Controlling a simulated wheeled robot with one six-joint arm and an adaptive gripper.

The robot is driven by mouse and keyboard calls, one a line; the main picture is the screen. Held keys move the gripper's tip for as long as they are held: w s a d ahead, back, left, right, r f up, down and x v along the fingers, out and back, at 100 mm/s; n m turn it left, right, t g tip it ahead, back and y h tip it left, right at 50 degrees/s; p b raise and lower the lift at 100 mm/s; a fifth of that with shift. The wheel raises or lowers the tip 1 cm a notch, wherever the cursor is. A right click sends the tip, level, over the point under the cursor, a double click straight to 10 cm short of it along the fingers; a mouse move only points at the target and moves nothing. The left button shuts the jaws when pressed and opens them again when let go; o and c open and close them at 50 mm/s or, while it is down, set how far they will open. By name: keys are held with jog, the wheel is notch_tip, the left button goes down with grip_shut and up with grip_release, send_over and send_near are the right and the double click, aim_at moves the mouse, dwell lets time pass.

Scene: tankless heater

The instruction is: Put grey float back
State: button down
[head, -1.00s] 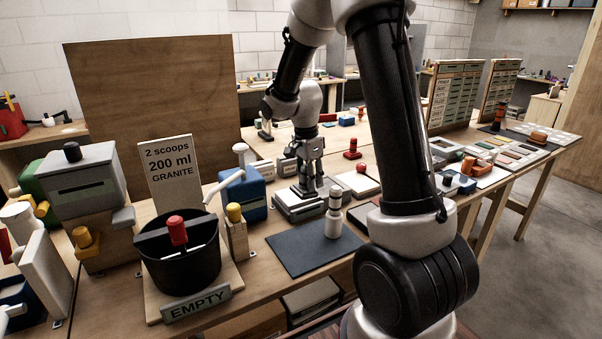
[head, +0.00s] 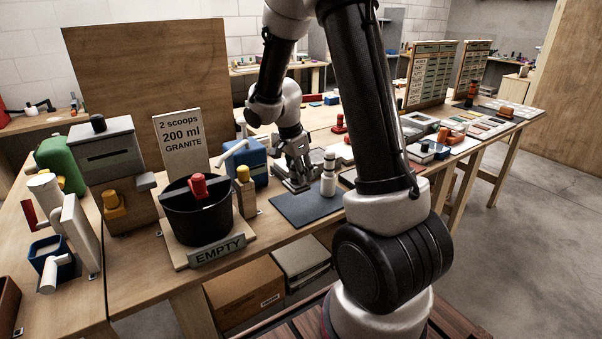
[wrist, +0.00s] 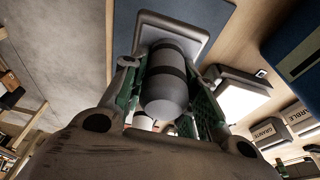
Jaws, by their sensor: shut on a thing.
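In the wrist view, a grey cylinder with dark bands, which looks like the grey float (wrist: 166,92), sits between the fingers of my gripper (wrist: 168,80). My gripper is shut on it, and its rounded end faces the camera. I cannot tell whether the float touches this block. In the head view, my gripper (head: 297,178) is low at the back edge of the dark mat (head: 300,212), and the held float cannot be made out there.
A white upright cylinder with dark bands (head: 328,178) stands on the mat, close right of my gripper. A blue dispenser (head: 250,160) and a black pot (head: 190,220) with an EMPTY sign (head: 217,250) stand to the left. The mat's front is clear.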

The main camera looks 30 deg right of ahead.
aim_at(293, 161)
jog(key=shift+a+x, duration=0.25)
jog(key=shift+x, duration=0.7)
jog(key=shift+a+x, duration=0.2)
jog(key=shift+x, duration=0.8)
jog(key=shift+a+x, duration=0.25)
jog(key=shift+x, duration=0.7)
jog(key=shift+f, duration=0.7)
jog(key=c, duration=1)
grip_release()
jog(key=shift+c, duration=0.2)
jog(key=v, duration=1.2)
